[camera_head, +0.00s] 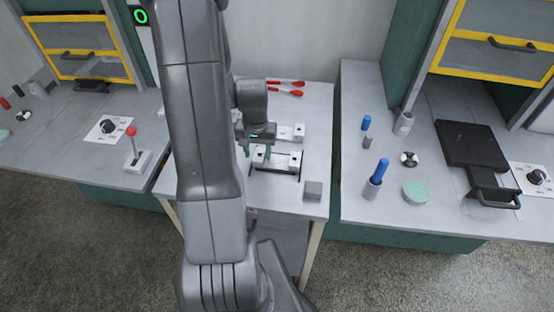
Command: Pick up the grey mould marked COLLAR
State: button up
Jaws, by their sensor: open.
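My gripper (256,151) is open and hangs over the light middle table, at the left end of a grey fixture (277,160) with paler blocks on it. I cannot tell if it touches the fixture. A second, similar fixture (291,133) stands just behind. A small plain grey block (313,189) sits near the table's front right corner, apart from my gripper. No COLLAR marking is legible on any of these, so I cannot tell which is the mould. My arm hides the table's left part.
Red-handled tools (288,87) lie at the table's back. The right bench holds a blue-handled tool in a grey holder (372,189), a green disc (415,192) and a black plate (470,145). A red-knobbed lever (134,150) stands on the left bench.

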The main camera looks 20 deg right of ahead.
grip_shut()
dwell(0.3)
